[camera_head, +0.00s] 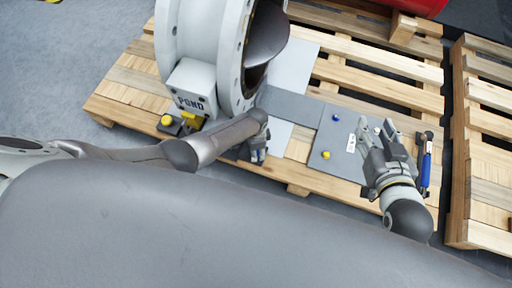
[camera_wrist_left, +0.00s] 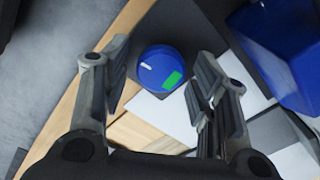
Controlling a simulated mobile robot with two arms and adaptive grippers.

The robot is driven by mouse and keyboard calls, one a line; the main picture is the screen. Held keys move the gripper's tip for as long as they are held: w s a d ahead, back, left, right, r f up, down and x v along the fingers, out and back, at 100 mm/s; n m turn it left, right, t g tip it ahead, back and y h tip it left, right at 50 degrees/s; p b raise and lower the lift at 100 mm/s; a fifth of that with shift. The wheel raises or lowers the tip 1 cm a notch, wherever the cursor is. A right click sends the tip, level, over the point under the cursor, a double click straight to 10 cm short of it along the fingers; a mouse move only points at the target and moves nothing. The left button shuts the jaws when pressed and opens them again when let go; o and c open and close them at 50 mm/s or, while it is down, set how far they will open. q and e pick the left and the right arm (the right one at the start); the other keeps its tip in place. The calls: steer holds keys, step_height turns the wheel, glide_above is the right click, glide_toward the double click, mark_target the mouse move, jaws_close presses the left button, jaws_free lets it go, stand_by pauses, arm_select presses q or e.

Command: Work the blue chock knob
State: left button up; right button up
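A round blue knob (camera_wrist_left: 160,68) with a white line and a green patch shows in the left wrist view, on a dark base. My left gripper (camera_wrist_left: 163,54) is open, with one finger on each side of the knob in that view. Gaps show between the knob and both fingers; I cannot tell how far beyond the tips it lies. In the head view my left gripper (camera_head: 257,152) hangs beside the valve, partly hidden by its arm, and I cannot make out this knob there. My right gripper (camera_head: 376,132) is open and empty above the right end of the grey panel.
The large pale valve body (camera_head: 200,45) stands on a wooden pallet (camera_head: 130,90). The grey panel (camera_head: 345,140) carries a small blue button (camera_head: 335,117) and a yellow one (camera_head: 326,154). A blue-handled tool (camera_head: 426,160) is right of my right gripper. A blue box-like part (camera_wrist_left: 285,50) is close by.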

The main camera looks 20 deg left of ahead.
arm_select(q)
steer(key=shift+r, duration=0.1)
stand_by(0.3)
step_height(320, 180, up, 12)
stand_by(0.8)
steer(key=shift+d, duration=0.1)
stand_by(0.4)
